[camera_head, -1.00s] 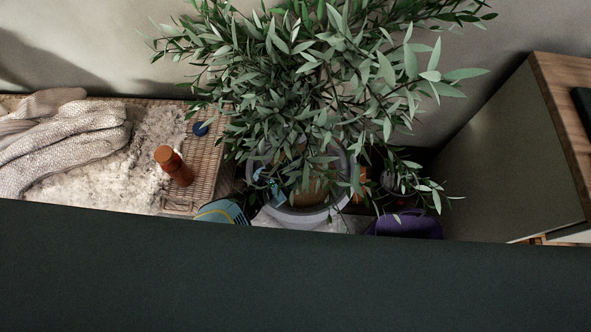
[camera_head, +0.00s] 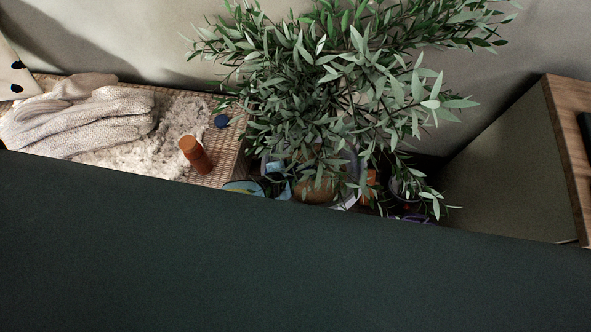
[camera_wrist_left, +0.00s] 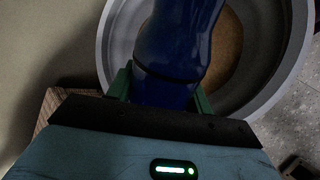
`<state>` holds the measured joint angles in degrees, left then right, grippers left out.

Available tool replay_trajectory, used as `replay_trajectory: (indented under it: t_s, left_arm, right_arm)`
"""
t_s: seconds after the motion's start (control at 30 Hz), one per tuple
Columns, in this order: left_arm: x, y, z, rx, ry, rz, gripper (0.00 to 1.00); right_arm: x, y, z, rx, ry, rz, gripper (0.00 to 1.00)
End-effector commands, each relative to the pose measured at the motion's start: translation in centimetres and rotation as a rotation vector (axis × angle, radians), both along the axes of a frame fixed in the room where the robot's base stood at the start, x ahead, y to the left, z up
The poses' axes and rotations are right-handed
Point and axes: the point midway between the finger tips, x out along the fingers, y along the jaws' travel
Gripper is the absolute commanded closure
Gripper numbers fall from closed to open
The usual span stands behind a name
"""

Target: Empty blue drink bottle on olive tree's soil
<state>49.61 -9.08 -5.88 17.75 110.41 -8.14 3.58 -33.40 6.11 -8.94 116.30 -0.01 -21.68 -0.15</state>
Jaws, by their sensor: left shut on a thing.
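The olive tree (camera_head: 310,100) stands in a pale grey pot (camera_head: 353,166), its leaves hiding much of the rim. Brown soil (camera_head: 318,188) shows through the leaves. In the left wrist view my left gripper (camera_wrist_left: 163,88) is shut on the blue drink bottle (camera_wrist_left: 172,50). The bottle's far end is cut off by the frame top. Behind it lie the round pot rim (camera_wrist_left: 290,60) and brown soil (camera_wrist_left: 226,50). I cannot tell whether anything leaves the bottle. In the head view blue patches show among the leaves, too hidden to name. My right gripper is out of view.
A woven bench (camera_head: 228,155) at left holds a knitted blanket (camera_head: 95,120), a fluffy pale throw (camera_head: 130,158), an orange bottle (camera_head: 195,155) and a small blue round thing (camera_head: 221,121). A wood-topped cabinet (camera_head: 500,160) stands right. A dark surface (camera_head: 300,270) blocks the foreground.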

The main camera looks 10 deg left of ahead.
Motion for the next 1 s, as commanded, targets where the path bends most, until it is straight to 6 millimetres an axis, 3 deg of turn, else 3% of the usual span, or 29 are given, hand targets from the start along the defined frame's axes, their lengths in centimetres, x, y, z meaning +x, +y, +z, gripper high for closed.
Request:
replay_trajectory:
  t_s: [0.17, 1.0]
  left_arm:
    - [0.06, 0.36, -0.19, 0.170, 0.012, 0.000, 0.79]
    - [0.02, 0.37, -0.35, 0.165, 0.013, 0.001, 0.79]
  right_arm:
    - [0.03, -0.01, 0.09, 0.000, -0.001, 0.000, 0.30]
    - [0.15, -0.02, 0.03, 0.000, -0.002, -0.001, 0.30]
